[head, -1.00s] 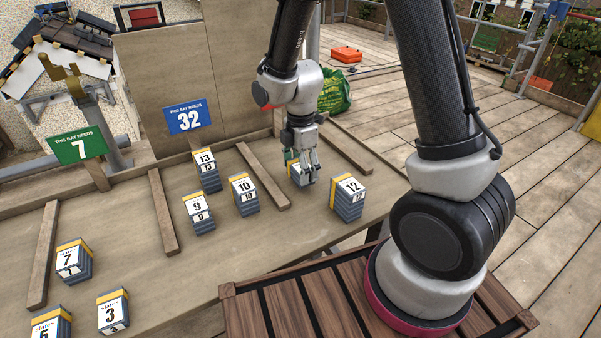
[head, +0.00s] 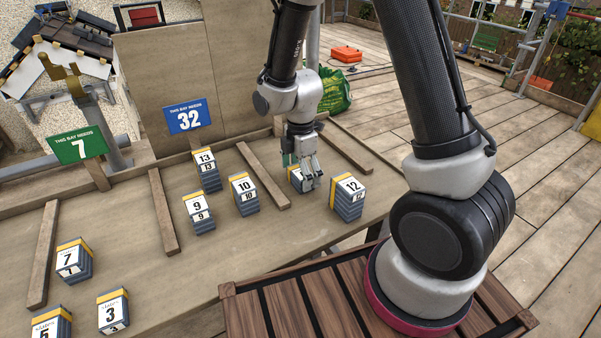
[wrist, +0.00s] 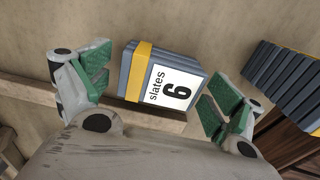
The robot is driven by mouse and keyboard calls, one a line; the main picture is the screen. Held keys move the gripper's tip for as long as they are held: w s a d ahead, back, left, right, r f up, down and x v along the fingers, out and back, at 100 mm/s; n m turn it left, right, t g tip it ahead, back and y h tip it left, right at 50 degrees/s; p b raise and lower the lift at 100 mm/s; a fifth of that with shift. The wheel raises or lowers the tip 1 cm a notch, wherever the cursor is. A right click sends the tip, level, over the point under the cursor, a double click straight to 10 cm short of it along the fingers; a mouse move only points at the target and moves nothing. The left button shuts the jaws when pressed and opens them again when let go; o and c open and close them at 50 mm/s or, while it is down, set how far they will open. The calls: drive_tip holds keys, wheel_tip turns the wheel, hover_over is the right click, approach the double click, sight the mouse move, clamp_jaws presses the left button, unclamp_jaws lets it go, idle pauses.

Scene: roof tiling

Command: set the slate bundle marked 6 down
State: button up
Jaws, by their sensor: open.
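The slate bundle marked 6 (wrist: 170,83) is a grey stack with a yellow band and a white label, and it stands on the board surface. In the wrist view it lies between the two green-padded fingers of my gripper (wrist: 158,92), with a gap on each side. In the head view the bundle (head: 295,180) is partly hidden behind my gripper (head: 307,174), which is open over it, left of the bundle marked 12 (head: 348,194).
Bundles marked 13 (head: 206,170), 10 (head: 243,194) and 9 (head: 198,212) stand to the left. Wooden battens (head: 263,175) (head: 345,148) divide the surface.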

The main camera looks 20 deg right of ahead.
sight(300, 171)
wheel_tip(300, 171, up, 12)
drive_tip(key=f, duration=0.1)
drive_tip(key=s+d+r+m+t, duration=0.2)
drive_tip(key=s+d+r+m, duration=0.6)
drive_tip(key=r, duration=0.4)
drive_tip(key=s+d+r+m+t, duration=0.1)
drive_tip(key=s+d+r+m, duration=0.1)
drive_tip(key=s+m, duration=0.3)
drive_tip(key=s+d+r+m+t, duration=0.1)
drive_tip(key=s+d+r+m, duration=0.2)
drive_tip(key=s+d+m, duration=0.2)
drive_tip(key=shift+s+m, duration=0.5)
drive_tip(key=shift+m, duration=0.6)
